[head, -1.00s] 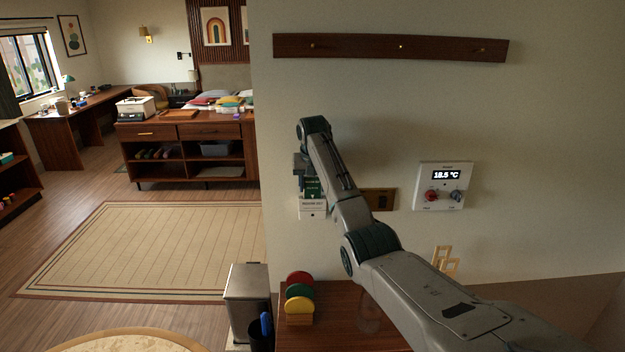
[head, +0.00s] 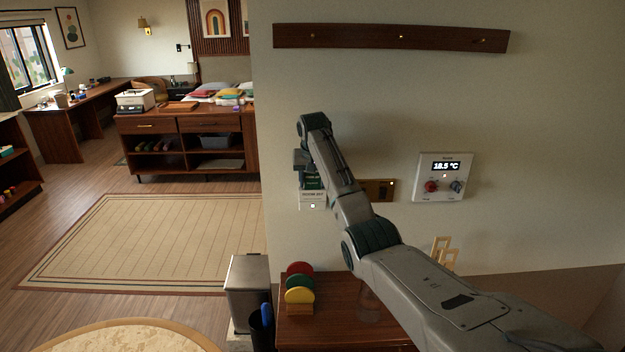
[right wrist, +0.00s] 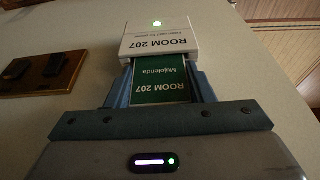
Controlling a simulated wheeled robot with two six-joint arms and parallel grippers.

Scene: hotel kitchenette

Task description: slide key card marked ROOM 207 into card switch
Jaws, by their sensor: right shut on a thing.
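The green key card (right wrist: 160,83), printed ROOM 207, lies between the two fingers of my right gripper (right wrist: 160,90) in the right wrist view. The gripper is shut on it. The card's far end meets the edge of the white card switch (right wrist: 160,40), also labelled ROOM 207, and appears to be in its slot; how deep is hidden. A light on the switch glows. My left gripper is not in view.
A brass and brown plate (head: 378,190) and a thermostat (head: 443,177) are on the wall right of the switch. Below are a wooden cabinet top (head: 335,322) with coloured discs (head: 299,284) and a metal bin (head: 247,287). A peg rail (head: 390,38) is above.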

